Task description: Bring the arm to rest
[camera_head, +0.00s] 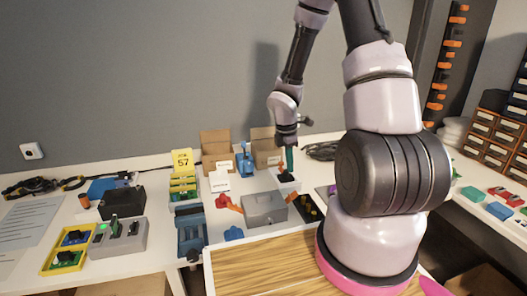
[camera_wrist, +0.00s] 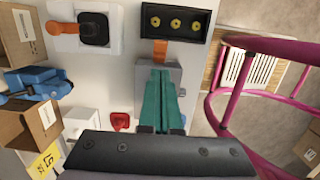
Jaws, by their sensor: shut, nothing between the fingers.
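My gripper (camera_head: 290,158) hangs from my bent arm over the back part of the white table, fingers pointing down. In the wrist view its two teal fingers (camera_wrist: 160,75) lie together, shut and empty. Below them is a grey metal box (camera_wrist: 176,72), which also stands in the middle of the table in the head view (camera_head: 265,209). The gripper is apart from the box. In the head view the fingertips appear just above a white box with a black top (camera_head: 286,181). My arm's thick lower links hide the right middle of the table.
Two open cartons (camera_head: 216,146) (camera_head: 265,150) stand at the back by the grey wall. A blue vise (camera_head: 245,162) is between them. A yellow sign (camera_head: 183,160), green-and-yellow bins and a grey switch box (camera_head: 118,240) are to the left. A black tray with yellow rings (camera_wrist: 176,22) is near the box.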

